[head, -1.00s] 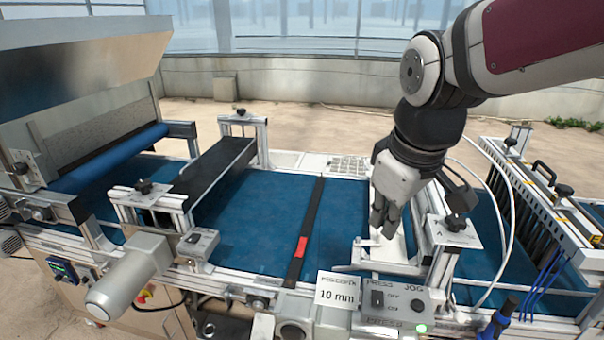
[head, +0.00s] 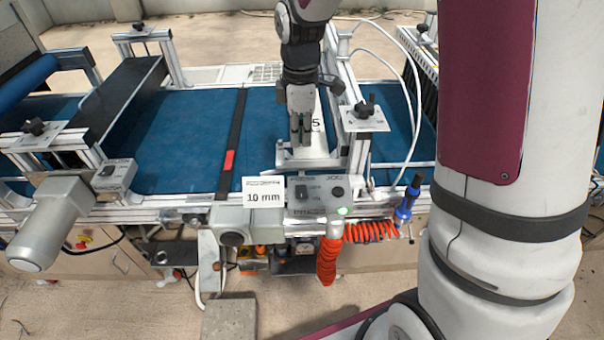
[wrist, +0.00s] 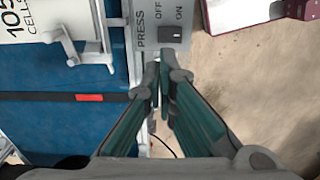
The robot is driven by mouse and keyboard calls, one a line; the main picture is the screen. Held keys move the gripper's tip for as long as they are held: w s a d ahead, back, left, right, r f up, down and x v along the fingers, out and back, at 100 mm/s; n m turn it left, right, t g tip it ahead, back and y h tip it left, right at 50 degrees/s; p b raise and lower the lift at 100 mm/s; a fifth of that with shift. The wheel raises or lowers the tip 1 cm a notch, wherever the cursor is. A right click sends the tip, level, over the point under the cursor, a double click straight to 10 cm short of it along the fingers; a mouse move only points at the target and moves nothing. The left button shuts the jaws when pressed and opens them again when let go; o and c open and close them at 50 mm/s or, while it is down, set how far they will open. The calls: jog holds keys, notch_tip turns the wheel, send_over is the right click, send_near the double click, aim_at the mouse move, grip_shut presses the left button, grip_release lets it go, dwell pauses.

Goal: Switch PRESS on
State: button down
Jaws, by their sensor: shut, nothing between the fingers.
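The PRESS switch is a small black rocker (head: 302,192) on the left of a grey control box (head: 318,205) at the belt's front edge. It also shows in the wrist view as a rocker (wrist: 171,35) beside the OFF and ON marks; which way it is tipped I cannot tell. My gripper (head: 300,142) points down, above and behind the box in the head view, apart from the switch. In the wrist view its fingertips (wrist: 159,70) are together and empty, just below the switch in the picture.
A black JOG knob (head: 338,192) sits right of the rocker. A green lamp (head: 342,211) glows on the box's front edge. A 10 mm sign (head: 263,191) stands at its left, a blue-handled tool (head: 407,200) at its right. A metal frame (head: 362,130) rises right of my gripper.

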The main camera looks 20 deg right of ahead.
aim_at(301, 186)
notch_tip(301, 186, down, 14)
jog(key=shift+r+p, duration=0.1)
jog(key=shift+p, duration=0.95)
jog(key=shift+w+d+f+g+b, duration=0.1)
jog(key=shift+w+f+g+b, duration=0.45)
jog(key=shift+b, duration=0.4)
jog(key=shift+s+r, duration=0.1)
jog(key=shift+s, duration=0.3)
jog(key=shift+s+p, duration=0.1)
jog(key=shift+p, duration=0.25)
jog(key=shift+s+a+r+p, duration=0.15)
jog(key=shift+s+r+p, duration=0.1)
jog(key=shift+s, duration=0.1)
jog(key=shift+s+a+r+p, duration=0.1)
jog(key=shift+s+a+p, duration=0.1)
jog(key=shift+s, duration=0.1)
